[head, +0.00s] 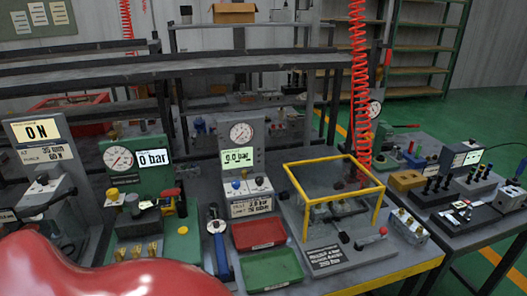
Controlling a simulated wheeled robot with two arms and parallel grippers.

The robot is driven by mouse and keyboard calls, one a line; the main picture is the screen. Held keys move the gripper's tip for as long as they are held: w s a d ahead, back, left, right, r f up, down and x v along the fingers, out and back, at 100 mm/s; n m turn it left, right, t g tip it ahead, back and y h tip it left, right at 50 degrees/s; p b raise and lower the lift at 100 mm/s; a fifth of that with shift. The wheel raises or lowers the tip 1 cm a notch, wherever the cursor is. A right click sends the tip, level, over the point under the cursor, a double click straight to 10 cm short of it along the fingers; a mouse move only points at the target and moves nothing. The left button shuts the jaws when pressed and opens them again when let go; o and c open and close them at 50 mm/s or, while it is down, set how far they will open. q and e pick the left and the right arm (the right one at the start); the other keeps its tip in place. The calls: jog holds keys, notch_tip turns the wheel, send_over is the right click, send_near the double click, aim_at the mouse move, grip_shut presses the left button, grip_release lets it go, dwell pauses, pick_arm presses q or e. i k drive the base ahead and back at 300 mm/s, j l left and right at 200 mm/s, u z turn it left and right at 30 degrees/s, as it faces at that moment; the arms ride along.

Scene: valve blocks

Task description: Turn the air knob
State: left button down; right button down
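No label in the head view lets me read which knob is the air knob. A grey test station (243,150) stands mid-bench with a round dial gauge and a lit display that seems to read 0.0 bar. Neither of my grippers is in view.
A red tray (257,247) and a green tray (272,282) lie in front of the grey station. A yellow-framed clear guard (330,161) stands to the right, with a coiled red hose (359,90) behind it. The lower left of the view is blocked.

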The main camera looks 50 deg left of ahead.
aim_at(259, 180)
jog(key=u, duration=1.75)
jog(key=l+u, duration=0.2)
jog(key=l, duration=0.45)
